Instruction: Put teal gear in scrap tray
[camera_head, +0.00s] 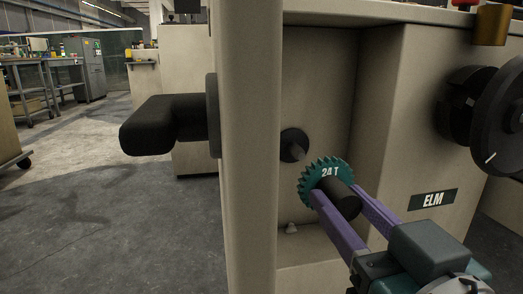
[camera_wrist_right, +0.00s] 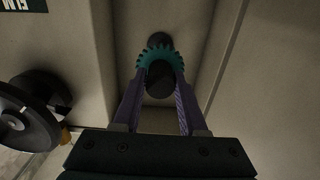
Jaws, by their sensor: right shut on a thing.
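The teal gear (camera_head: 309,187), marked "24 T", is in front of a dark shaft (camera_head: 293,146) in the recess of the beige machine. In the head view the gear stands apart from the shaft's end, a little below and to the right. My right gripper (camera_head: 335,207) is shut on the gear's dark hub, with a purple finger on each side. In the right wrist view the teal gear (camera_wrist_right: 159,55) shows beyond the dark hub, between the fingertips of my right gripper (camera_wrist_right: 160,85). My left gripper is not in view. I see no scrap tray.
A beige post (camera_head: 250,150) with a black handle (camera_head: 165,124) stands left of the recess. A panel labelled "ELM" (camera_head: 433,199) and a black wheel (camera_head: 500,115) are on the right. Open grey floor (camera_head: 130,220) lies left, with workbenches farther back.

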